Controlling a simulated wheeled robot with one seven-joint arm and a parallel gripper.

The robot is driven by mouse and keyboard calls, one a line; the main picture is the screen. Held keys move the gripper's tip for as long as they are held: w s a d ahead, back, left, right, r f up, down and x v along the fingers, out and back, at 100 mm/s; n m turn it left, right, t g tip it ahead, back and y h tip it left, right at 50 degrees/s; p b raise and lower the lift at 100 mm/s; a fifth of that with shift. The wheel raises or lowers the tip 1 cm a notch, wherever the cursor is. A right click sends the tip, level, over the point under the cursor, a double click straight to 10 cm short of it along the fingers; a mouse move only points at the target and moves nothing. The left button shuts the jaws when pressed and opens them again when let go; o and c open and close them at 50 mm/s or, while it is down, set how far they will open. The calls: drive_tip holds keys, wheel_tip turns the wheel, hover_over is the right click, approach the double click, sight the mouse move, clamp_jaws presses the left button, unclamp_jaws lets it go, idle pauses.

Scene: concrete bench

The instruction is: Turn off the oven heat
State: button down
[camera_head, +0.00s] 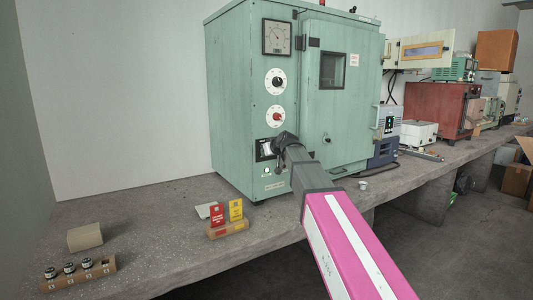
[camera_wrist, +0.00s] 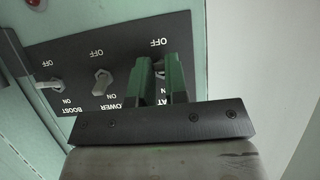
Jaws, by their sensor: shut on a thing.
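The oven (camera_head: 235,100) is a large pale green cabinet on the bench. A black switch panel (camera_head: 264,150) is low on its front, partly hidden by my gripper (camera_head: 283,142). In the wrist view the panel (camera_wrist: 75,55) appears upside down, with OFF and ON labels. My gripper (camera_wrist: 160,68) is shut on the heat switch, one green finger on each side. The fingers hide most of its lever, so I cannot tell its position.
The power switch (camera_wrist: 103,80) and boost switch (camera_wrist: 47,84) sit left of my fingers in the wrist view. A black dial (camera_head: 275,81) and a red dial (camera_head: 276,116) are above the panel. Red and yellow cards (camera_head: 235,210) stand on the bench (camera_head: 150,210) at front left.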

idle(0.4)
drive_tip(key=c, duration=1.1)
unclamp_jaws()
drive_tip(key=shift+c, duration=0.2)
drive_tip(key=v, duration=1)
drive_tip(key=shift+s+d, duration=0.2)
drive_tip(key=shift+s, duration=0.1)
drive_tip(key=s+d+f+m+g+h, duration=0.1)
drive_tip(key=s+d+f+g, duration=0.15)
drive_tip(key=f, duration=0.65)
drive_tip(key=s+d+f+m+g+h, duration=0.15)
drive_tip(key=s+d+f, duration=0.25)
drive_tip(key=f, duration=0.6)
drive_tip(key=s+d+f+m+g+h, duration=0.1)
drive_tip(key=s+d+f+h, duration=0.15)
drive_tip(key=f, duration=0.65)
drive_tip(key=s+d+f+m+g+h, duration=0.1)
drive_tip(key=s+d+f, duration=0.3)
drive_tip(key=s+f, duration=0.4)
drive_tip(key=s+d+f+m+g+h, duration=0.1)
drive_tip(key=s+d+f+g, duration=0.3)
drive_tip(key=s+f, duration=0.4)
wheel_tip(320, 180, down, 3)
drive_tip(key=shift+s+d+r+m, duration=0.1)
drive_tip(key=shift+s+d+m, duration=0.25)
drive_tip(key=shift+m, duration=0.3)
